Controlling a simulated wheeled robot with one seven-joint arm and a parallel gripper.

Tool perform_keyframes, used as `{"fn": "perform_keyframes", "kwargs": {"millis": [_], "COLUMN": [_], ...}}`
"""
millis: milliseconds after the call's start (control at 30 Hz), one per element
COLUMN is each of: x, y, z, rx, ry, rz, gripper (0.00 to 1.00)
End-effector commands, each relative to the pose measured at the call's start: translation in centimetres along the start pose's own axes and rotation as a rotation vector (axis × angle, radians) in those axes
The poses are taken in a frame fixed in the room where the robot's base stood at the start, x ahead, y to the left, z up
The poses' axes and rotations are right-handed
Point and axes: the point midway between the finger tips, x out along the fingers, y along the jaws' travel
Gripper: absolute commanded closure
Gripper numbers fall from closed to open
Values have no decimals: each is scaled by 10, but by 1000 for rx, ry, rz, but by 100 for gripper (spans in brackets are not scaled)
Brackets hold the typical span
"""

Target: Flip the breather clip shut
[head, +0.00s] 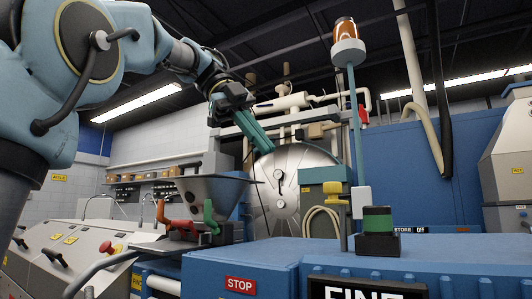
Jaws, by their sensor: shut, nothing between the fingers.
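My gripper (264,147) reaches down from the upper left on my arm. Its long teal fingers are together and hold nothing. The fingertips are in front of the upper part of a round metal disc (305,200), and I cannot tell whether they touch it. A small yellow fitting (333,196) sits by the teal box. I cannot make out which part is the breather clip, or whether it is open or shut.
A grey hopper (208,192) with red and green handles stands below my gripper. A post with an amber lamp (345,32) rises to its right. A control panel (65,250) is at left.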

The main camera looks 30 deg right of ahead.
Motion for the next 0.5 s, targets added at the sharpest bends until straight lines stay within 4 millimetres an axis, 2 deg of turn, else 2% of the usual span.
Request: {"fn": "perform_keyframes", "kwargs": {"millis": [33, 400, 500], "x": [13, 83, 86], "y": [3, 1, -18], "z": [3, -1, -1], "rx": [2, 0, 1], "ry": [0, 2, 2], "rz": [0, 2, 2], "gripper": [100, 100, 100]}}
